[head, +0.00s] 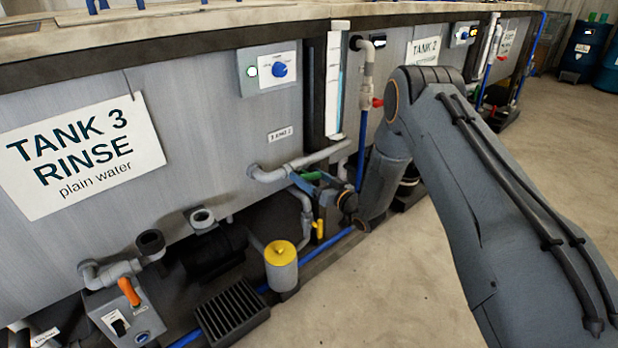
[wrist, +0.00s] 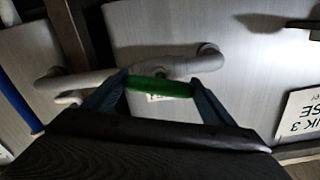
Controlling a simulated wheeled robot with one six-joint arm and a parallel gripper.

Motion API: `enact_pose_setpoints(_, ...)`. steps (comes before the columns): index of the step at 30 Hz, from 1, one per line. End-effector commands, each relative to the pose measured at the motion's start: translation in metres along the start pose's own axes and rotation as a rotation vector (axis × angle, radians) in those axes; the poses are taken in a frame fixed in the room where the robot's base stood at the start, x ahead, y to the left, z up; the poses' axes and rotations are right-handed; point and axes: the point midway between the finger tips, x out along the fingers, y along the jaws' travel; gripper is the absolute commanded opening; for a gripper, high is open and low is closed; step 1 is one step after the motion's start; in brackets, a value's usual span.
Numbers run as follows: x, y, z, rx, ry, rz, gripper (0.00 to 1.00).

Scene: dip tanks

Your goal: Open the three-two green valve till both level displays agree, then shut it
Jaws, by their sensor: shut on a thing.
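The green valve handle (wrist: 160,88) lies between my gripper's (wrist: 158,92) two blue-grey fingers in the wrist view, and they are shut on it. The handle runs roughly along the pale pipe (wrist: 185,68) behind it, at a slight angle. In the head view a bit of green handle (head: 311,176) shows at my gripper (head: 322,188), low in front of the tanks; my arm hides part of the valve. A small label (head: 280,134) above the pipe seems to name tanks 3 and 2. A tall level display (head: 334,85) stands between the tanks; its reading is unclear.
The Tank 3 sign (head: 80,155) is at the left, the Tank 2 sign (head: 427,50) beyond my arm. A yellow-topped canister (head: 281,262), a black grate (head: 231,315) and an orange-handled box (head: 128,310) sit low nearby. The floor (head: 370,285) to the right is clear.

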Motion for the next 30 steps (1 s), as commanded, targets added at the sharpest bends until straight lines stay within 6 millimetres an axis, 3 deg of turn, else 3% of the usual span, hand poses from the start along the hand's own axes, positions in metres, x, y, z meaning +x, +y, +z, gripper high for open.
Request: enact_pose_setpoints(30,-0.0007,0.0006,0.0004,0.957,0.000,0.001,0.56)
